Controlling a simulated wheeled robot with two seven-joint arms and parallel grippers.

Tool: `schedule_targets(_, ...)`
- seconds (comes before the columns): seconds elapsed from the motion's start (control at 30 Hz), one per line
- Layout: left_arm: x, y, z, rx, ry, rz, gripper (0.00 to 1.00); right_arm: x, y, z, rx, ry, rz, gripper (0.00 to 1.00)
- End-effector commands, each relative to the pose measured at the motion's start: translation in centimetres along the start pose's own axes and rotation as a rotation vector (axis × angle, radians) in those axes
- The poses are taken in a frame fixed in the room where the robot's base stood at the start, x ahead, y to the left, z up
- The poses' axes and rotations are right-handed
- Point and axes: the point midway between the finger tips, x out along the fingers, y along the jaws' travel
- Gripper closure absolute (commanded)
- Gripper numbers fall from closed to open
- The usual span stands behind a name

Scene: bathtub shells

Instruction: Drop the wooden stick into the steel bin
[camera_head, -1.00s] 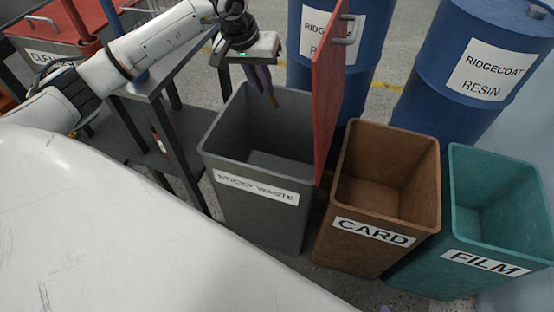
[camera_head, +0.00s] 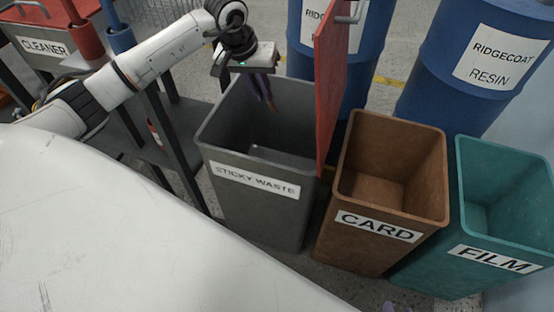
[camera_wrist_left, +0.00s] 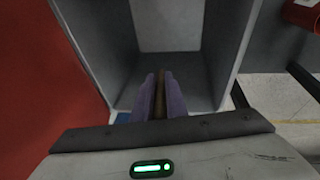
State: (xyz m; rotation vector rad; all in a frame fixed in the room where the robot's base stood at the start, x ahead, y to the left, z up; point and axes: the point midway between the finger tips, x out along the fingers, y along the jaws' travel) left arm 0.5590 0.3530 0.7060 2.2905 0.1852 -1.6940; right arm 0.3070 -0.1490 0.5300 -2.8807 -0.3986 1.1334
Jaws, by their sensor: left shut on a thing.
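The steel bin (camera_head: 252,205) is grey, labelled "STICKY WASTE", and stands open left of the brown bin. It also shows below the gripper in the left wrist view (camera_wrist_left: 215,45). My left gripper (camera_head: 264,94) has purple fingers pointing down over the bin's opening, near its back. It is shut on the wooden stick (camera_wrist_left: 160,98), a thin brown piece between the fingers. The stick's lower end shows just below the fingertips in the head view (camera_head: 273,107). Most of the stick is hidden by the fingers. My right gripper is not in view.
A red lid (camera_head: 329,85) stands upright at the bin's right side, close to my left gripper. A brown CARD bin (camera_head: 378,241) and a teal FILM bin (camera_head: 490,262) stand to the right. Blue drums (camera_head: 470,60) stand behind. A white shell (camera_head: 120,235) fills the front left.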

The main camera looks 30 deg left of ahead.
Motion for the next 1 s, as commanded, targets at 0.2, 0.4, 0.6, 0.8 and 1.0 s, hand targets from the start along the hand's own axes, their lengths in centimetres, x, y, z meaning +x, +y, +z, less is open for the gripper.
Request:
schedule_targets(0.2, 0.0, 0.0, 0.0, 0.0, 0.0, 0.0, 0.66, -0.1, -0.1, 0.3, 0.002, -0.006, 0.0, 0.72)
schedule_targets(0.4, -0.1, 0.0, 0.0, 0.0, 0.0, 0.0, 0.66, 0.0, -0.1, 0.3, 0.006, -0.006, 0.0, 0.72)
schedule_targets(0.6, -1.9, 0.0, -0.1, 0.0, 0.002, -0.001, 0.66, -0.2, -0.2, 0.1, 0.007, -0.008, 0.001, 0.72)
schedule_targets(0.8, -6.0, 0.0, -0.2, 0.001, 0.005, -0.001, 0.66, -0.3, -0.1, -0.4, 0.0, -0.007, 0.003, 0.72)
schedule_targets(1.0, -9.1, 0.0, -0.1, 0.0, 0.002, -0.001, 0.66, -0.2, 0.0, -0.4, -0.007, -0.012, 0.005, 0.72)
